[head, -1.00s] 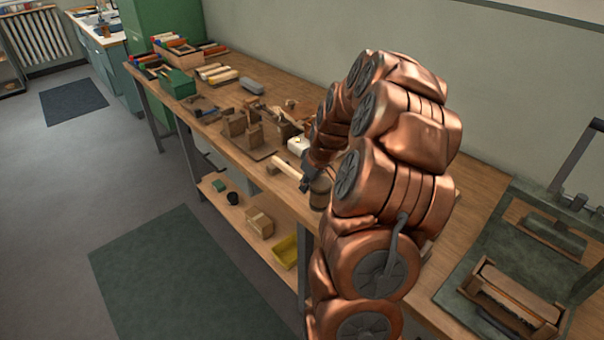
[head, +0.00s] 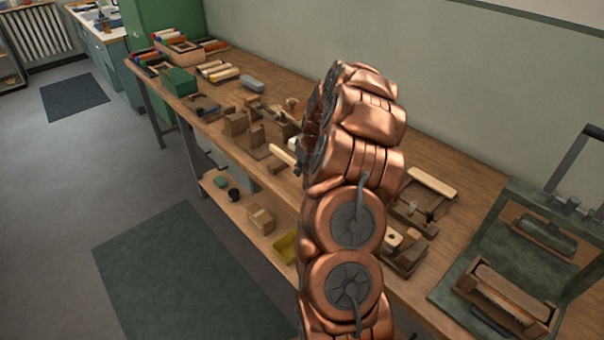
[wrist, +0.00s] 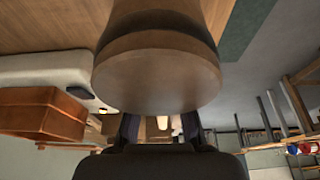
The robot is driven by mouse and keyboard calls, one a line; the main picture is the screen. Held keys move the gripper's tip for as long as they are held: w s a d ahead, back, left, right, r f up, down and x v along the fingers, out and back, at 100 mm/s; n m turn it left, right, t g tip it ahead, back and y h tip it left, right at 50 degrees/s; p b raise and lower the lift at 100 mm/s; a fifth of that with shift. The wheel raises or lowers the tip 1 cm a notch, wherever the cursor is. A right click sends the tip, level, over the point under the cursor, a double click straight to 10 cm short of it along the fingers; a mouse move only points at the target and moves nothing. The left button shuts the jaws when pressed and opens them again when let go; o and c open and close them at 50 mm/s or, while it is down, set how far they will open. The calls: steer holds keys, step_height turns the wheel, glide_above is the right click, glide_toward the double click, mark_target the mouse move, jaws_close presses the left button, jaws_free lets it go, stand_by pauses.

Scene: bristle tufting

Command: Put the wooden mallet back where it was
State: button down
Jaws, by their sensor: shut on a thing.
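The wooden mallet shows in the wrist view as a large round brown head (wrist: 157,75) close to the camera. My gripper (wrist: 158,128) is just below it there, with dark fingers on both sides, shut on the mallet. The grip point itself is hidden behind the head. In the head view, a pale wooden handle (head: 282,154) sticks out to the left of my gripper (head: 299,167), over the bench's front side. My copper arm hides the rest of the mallet and the bench behind it.
The long wooden bench (head: 290,92) holds wooden blocks (head: 236,123), a green box (head: 179,82) and a grey block (head: 252,84) to the left. Right of my arm are wooden tools (head: 432,185) and a green-grey press frame (head: 520,192). A lower shelf holds a carton (head: 260,219).

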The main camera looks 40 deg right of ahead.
steer(key=shift+f+p, duration=0.5)
steer(key=shift+f, duration=0.9)
steer(key=shift+f, duration=0.1)
steer(key=c, duration=1.1)
jaws_free()
steer(key=b+v, duration=0.4)
steer(key=v, duration=0.8)
